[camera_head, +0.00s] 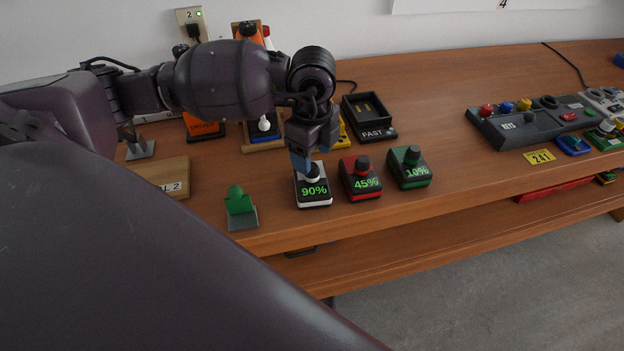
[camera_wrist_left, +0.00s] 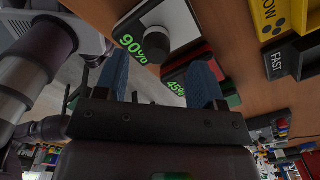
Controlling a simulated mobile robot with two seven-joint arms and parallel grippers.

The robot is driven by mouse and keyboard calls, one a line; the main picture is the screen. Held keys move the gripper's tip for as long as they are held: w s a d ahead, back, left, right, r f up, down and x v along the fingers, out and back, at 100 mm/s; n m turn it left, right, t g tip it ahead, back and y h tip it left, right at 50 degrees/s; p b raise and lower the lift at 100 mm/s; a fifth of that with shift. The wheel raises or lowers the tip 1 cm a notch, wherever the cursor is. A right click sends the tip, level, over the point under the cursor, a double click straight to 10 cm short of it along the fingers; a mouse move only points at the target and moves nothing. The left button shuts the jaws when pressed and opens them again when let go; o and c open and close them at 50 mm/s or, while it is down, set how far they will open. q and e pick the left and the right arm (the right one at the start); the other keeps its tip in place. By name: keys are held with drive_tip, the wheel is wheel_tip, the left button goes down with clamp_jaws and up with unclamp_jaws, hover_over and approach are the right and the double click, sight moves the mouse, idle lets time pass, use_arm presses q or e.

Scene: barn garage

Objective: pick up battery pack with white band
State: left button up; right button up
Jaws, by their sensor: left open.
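The battery pack with the white band (camera_head: 313,192) stands on the wooden bench, its green display reading 90% and a dark knob on top. In the left wrist view this pack (camera_wrist_left: 131,27) lies just beyond my fingertips, its round knob roughly in line with the gap between them. My left gripper (camera_head: 303,164) points down over the pack, its blue fingers at the knob and partly hiding it. In the left wrist view the two fingers of the left gripper (camera_wrist_left: 158,82) are apart with nothing held. Contact with the knob cannot be told. My right gripper is not in view.
A red-banded pack (camera_head: 360,179) reading 45% and a green one (camera_head: 409,168) reading 10% stand close on the right. A green figure on a grey base (camera_head: 240,209) stands left. Behind is a black FAST charger (camera_head: 369,117). Bare bench lies right of the packs.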

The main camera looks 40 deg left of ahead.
sight(312, 179)
use_arm(q)
wheel_tip(312, 179, down, 5)
drive_tip(key=shift+s+d+r, duration=0.1)
drive_tip(key=shift+s, duration=0.05)
drive_tip(key=shift+c, duration=0.2)
clamp_jaws()
